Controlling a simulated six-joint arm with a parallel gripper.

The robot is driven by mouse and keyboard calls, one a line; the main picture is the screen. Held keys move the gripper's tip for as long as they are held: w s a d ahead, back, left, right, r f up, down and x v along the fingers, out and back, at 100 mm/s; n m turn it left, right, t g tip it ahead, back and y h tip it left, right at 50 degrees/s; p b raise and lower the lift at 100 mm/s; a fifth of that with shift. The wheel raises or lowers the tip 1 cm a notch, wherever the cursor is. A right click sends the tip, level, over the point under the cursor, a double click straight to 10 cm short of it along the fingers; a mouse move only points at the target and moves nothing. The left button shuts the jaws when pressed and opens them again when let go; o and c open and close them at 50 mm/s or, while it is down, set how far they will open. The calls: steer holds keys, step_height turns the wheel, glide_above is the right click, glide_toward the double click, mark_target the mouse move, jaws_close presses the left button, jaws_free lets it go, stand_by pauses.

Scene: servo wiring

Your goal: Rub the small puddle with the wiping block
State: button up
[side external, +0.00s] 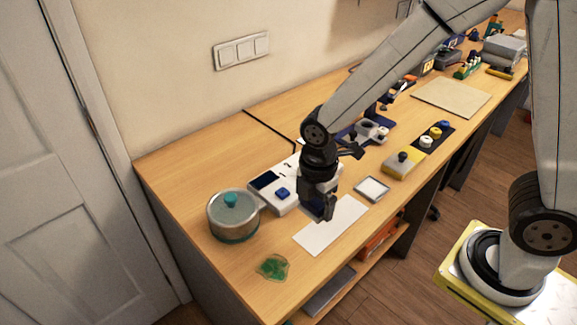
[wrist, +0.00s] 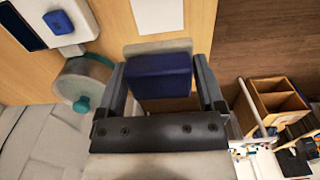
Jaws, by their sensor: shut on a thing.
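My gripper (side external: 322,208) is shut on the wiping block (wrist: 162,77), which has a blue top and a pale grey underside, as the wrist view shows. The block sits between the two dark fingers and is mostly hidden in the side view. The gripper is over the left part of a white sheet (side external: 335,228); I cannot tell whether the block touches anything below. A small green puddle (side external: 273,267) lies on the wooden desk near its front left edge, left of and nearer than the gripper. I cannot make out the puddle in the wrist view.
A glass pot with a teal knob (side external: 232,218) stands behind and left of the puddle. A white device with a dark screen (side external: 264,181) and a blue piece is beside the pot. A small tray (side external: 372,189) and yellow block (side external: 403,164) lie right. Bare desk surrounds the puddle.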

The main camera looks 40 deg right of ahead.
steer(key=o, duration=0.7)
steer(key=shift+c, duration=0.2)
steer(key=c, duration=0.5)
steer(key=a+f, duration=0.2)
steer(key=a, duration=1.2)
steer(key=shift+a, duration=0.25)
